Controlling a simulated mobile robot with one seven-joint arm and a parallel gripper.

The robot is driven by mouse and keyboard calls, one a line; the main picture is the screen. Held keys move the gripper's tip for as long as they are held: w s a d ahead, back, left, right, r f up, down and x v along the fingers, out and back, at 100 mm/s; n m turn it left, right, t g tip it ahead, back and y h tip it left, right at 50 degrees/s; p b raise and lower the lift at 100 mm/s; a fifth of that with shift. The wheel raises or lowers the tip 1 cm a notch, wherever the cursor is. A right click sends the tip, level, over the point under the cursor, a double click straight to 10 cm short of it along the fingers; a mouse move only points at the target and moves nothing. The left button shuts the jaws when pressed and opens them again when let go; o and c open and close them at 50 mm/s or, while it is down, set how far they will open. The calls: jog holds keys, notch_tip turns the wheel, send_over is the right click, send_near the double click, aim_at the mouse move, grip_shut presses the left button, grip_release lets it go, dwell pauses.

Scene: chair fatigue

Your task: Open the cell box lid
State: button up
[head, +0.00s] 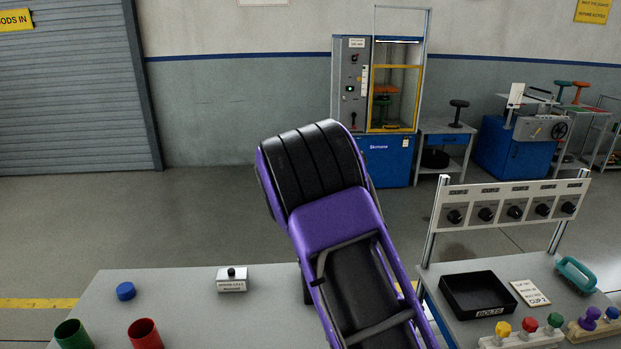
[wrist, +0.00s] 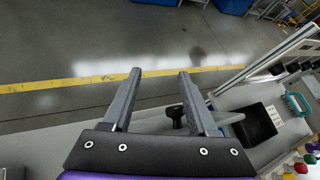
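A small white box (head: 232,285) with a printed label stands on the grey bench in the head view, left of my arm. A black knob (head: 231,272) sits on its top, and the lid looks closed. My gripper (wrist: 160,72) shows in the wrist view with its two grey fingers wide apart and nothing held between them. The fingers point out over the bench edge and floor. My purple arm hides part of the bench in the head view. I cannot make out the white box in the wrist view.
On the left bench are a blue disc (head: 125,291), a green cup (head: 73,335) and a red cup (head: 145,334). A black object (wrist: 177,115) stands near the right finger. The right bench holds a black bolts tray (head: 479,294) and a knob panel (head: 512,207).

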jog(key=s+a+r, duration=0.2)
jog(key=a+r, duration=0.1)
jog(key=r, duration=0.5)
jog(key=s+a+r+p, duration=0.1)
jog(key=s+a+r, duration=0.2)
jog(key=r, duration=0.5)
jog(key=shift+a+r, duration=0.35)
jog(key=shift+a, duration=0.1)
dwell(0.8)
jog(key=shift+s+r, duration=0.1)
jog(key=v, duration=1.7)
jog(key=shift+s+a, duration=0.1)
